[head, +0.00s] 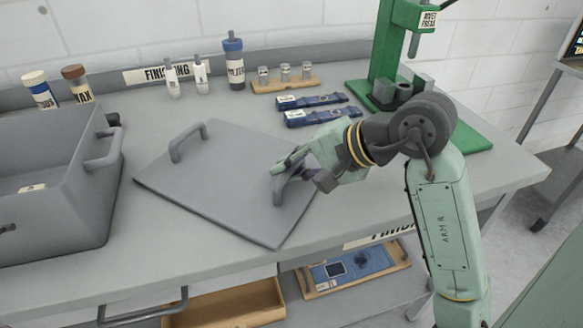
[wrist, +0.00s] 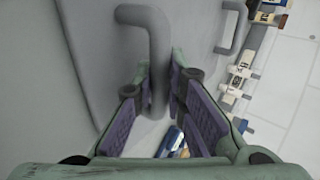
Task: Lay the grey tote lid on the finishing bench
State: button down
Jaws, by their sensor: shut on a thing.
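The grey tote lid (head: 230,175) is a flat square panel with two bar handles. In the head view it lies flat, turned at an angle, on or just above the grey finishing bench (head: 395,190); I cannot tell if it fully touches. My gripper (head: 287,178) is at the lid's right handle (head: 279,190). In the wrist view my gripper (wrist: 160,95) has its fingers on either side of that handle (wrist: 155,50), shut on it. The lid's other handle (head: 187,140) stands free at the far left side.
An open grey tote (head: 60,170) stands at the left of the bench, close to the lid. Two blue tools (head: 315,108), bottles (head: 234,65) and a wooden rack of small jars (head: 285,82) are behind the lid. A green press (head: 390,45) stands at the back right.

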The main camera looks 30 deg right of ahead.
jog(key=shift+a+f, duration=0.1)
jog(key=shift+f, duration=0.4)
jog(key=c, duration=1.6)
grip_release()
jog(key=shift+o, duration=0.2)
jog(key=shift+r, duration=0.15)
jog(key=v, duration=1.2)
